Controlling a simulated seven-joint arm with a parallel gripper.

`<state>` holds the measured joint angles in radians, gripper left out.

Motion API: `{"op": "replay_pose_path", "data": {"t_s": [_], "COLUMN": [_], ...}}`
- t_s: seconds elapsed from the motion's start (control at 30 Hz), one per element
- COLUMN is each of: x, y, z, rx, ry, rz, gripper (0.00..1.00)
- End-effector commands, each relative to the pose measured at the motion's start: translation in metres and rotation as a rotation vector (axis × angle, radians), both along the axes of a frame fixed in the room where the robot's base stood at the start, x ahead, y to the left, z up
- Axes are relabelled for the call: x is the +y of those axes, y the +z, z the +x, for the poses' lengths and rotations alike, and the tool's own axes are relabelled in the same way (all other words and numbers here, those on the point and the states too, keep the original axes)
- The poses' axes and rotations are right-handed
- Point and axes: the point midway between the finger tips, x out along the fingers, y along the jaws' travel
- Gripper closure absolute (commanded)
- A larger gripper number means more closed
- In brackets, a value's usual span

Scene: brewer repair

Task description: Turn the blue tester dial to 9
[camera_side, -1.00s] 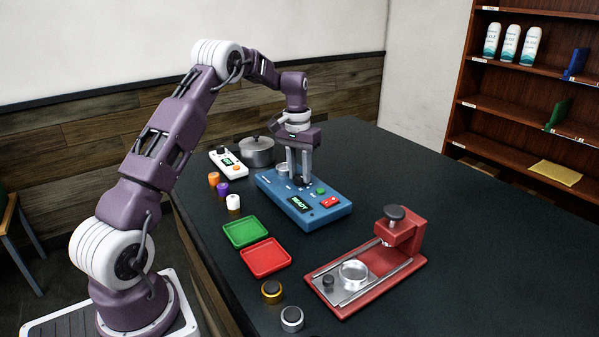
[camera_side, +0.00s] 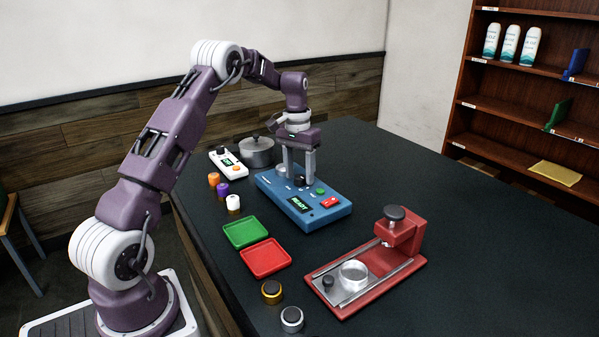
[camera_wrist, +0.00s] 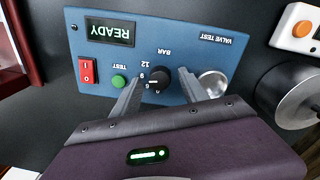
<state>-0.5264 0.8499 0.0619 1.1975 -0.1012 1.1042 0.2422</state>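The blue tester (camera_side: 320,216) lies on the dark table, and its display (camera_side: 300,204) reads READY. In the wrist view the tester (camera_wrist: 207,60) appears upside down. Its black dial (camera_wrist: 159,78) sits below the BAR label, with 12, 9, 6 and other figures around it. My gripper (camera_side: 298,178) points down over the tester. In the wrist view its fingers are spread, one on each side of the dial, with a visible gap to it. I cannot tell how far the fingertips are above the panel.
On the tester are a green TEST button (camera_wrist: 119,82), a red switch (camera_wrist: 88,72) and a round metal port (camera_wrist: 212,83) close to one finger. A white device (camera_side: 229,163) and a lidded pot (camera_side: 257,152) stand behind. Trays and a red press (camera_side: 370,268) are nearer the camera.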

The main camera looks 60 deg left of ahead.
Motion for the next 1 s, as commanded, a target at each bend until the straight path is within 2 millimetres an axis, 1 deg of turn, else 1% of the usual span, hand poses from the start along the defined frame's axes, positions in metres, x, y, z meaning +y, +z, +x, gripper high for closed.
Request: {"op": "replay_pose_path", "data": {"t_s": [0.1,0.17,0.3,0.4,0.5,0.6,0.93,0.97,1.0], "x": [0.000,0.001,0.002,0.003,0.003,0.003,0.002,0.000,-0.006], "y": [0.001,0.008,0.037,0.056,0.067,0.071,0.071,0.074,0.081], "z": [0.000,0.000,0.000,0.000,-0.001,-0.001,-0.001,-0.002,-0.003], "rx": [0.000,-0.001,-0.003,-0.002,-0.001,0.000,0.000,-0.003,-0.011], "ry": [0.000,0.000,0.000,0.000,0.000,0.000,-0.001,-0.002,-0.007], "rz": [0.000,0.002,0.002,0.002,0.002,0.000,0.000,0.001,0.005], "gripper": [0.49,0.49,0.49,0.49,0.49,0.49,0.49,0.49,0.49]}}
